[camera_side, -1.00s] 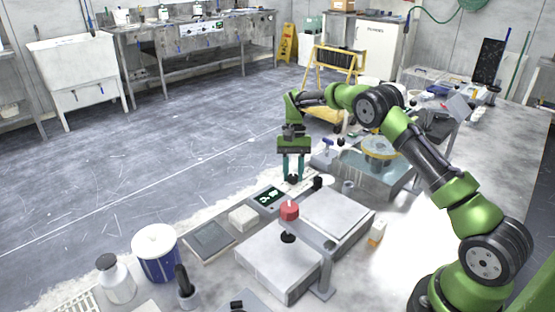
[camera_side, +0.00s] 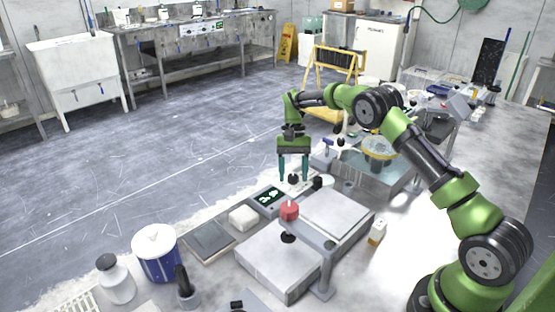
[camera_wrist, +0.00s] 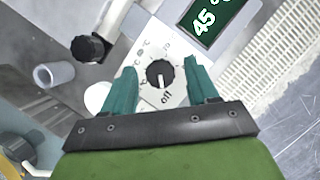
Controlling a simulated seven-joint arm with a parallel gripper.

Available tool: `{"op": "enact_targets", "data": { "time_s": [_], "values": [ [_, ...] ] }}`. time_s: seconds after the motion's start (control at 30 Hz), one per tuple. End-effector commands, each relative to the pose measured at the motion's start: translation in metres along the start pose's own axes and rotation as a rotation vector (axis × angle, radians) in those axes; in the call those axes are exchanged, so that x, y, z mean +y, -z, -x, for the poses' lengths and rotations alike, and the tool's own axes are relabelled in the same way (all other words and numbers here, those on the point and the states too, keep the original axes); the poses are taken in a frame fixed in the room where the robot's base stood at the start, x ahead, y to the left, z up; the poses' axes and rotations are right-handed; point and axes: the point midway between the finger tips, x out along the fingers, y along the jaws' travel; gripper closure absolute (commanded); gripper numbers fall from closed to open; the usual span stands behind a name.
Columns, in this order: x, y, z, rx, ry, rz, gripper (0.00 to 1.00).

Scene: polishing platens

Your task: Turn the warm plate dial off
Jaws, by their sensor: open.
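The warm plate dial is a round black knob (camera_wrist: 160,73) with a light pointer line, on a pale panel with printed marks and the word "off" at its lower edge. The line seems to lie along the direction of "off"; its exact setting is hard to read. My gripper (camera_wrist: 160,70) is open, with one teal finger on each side of the dial, apparently clear of it. In the side view my gripper (camera_side: 293,180) points down over the dial (camera_side: 293,179). The green display (camera_wrist: 208,18) beside it reads 45; it also shows in the side view (camera_side: 269,196).
A black knob on a post (camera_wrist: 88,47) and a grey cylinder (camera_wrist: 54,74) stand left of the dial in the wrist view. In the side view, a red-topped post (camera_side: 289,210) and a flat metal plate (camera_side: 338,213) lie in front. A white block (camera_side: 243,218) sits nearby.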

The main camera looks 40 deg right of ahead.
Motion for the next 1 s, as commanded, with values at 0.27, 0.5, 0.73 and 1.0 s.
{"op": "enact_targets", "data": {
  "time_s": [0.27, 0.5, 0.73, 1.0],
  "values": [
    [-0.001, 0.001, 0.027, 0.004, 0.003, 0.000, 0.42],
    [0.000, 0.001, 0.059, 0.003, -0.001, -0.001, 0.42],
    [0.000, 0.001, 0.073, 0.001, 0.000, -0.001, 0.42],
    [0.000, 0.000, 0.075, 0.000, 0.000, 0.000, 0.42]
  ]
}}
